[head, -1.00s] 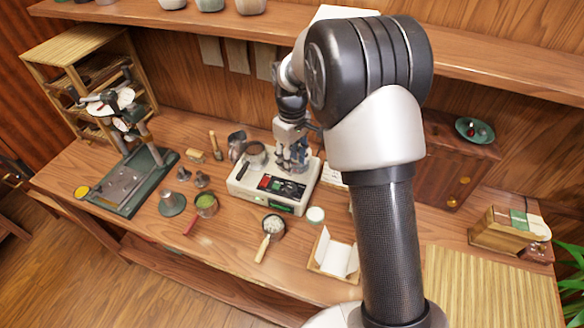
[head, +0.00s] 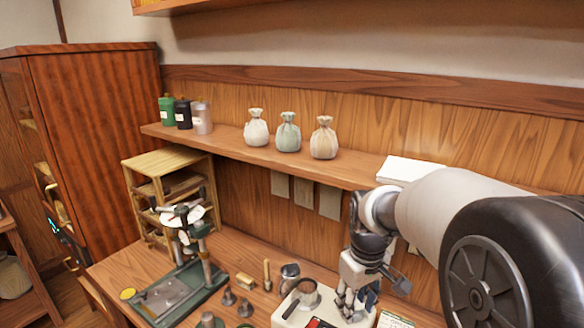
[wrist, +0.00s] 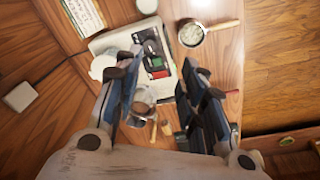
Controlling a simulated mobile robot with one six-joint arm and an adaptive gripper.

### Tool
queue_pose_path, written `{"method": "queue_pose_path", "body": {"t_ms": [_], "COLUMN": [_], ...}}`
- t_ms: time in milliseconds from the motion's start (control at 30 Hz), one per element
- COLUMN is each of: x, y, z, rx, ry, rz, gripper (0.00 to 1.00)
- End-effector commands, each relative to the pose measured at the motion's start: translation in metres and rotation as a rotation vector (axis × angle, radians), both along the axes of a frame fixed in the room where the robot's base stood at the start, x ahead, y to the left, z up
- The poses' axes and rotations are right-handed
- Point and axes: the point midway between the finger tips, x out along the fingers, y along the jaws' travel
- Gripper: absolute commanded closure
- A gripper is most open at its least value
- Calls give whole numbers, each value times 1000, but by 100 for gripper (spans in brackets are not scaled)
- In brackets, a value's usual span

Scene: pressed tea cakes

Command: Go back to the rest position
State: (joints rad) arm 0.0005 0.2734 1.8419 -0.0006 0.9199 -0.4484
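My gripper (head: 356,290) hangs over the right part of a white appliance (head: 290,316) on the wooden workbench. In the wrist view my gripper (wrist: 163,78) shows its two dark fingers spread apart, with nothing held between them. The white appliance (wrist: 108,42) lies below the fingers, with a dark panel and a red and green patch. My arm fills the lower right of the head view and hides that part of the bench.
A green-based press stand (head: 165,296) and a wooden rack (head: 133,200) stand left. A wall shelf (head: 235,142) carries three cloth bags and several canisters. In the wrist view, a handled strainer (wrist: 222,25) lies near the appliance.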

Motion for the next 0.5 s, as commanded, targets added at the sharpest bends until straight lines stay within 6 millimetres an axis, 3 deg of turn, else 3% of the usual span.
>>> {"method": "queue_pose_path", "body": {"t_ms": [200,500], "x": [-65,-159], "y": [0,-1], "z": [41,59], "rx": [17,56], "ry": [-85,-193], "rz": [-117,-276], "gripper": [63,63]}}
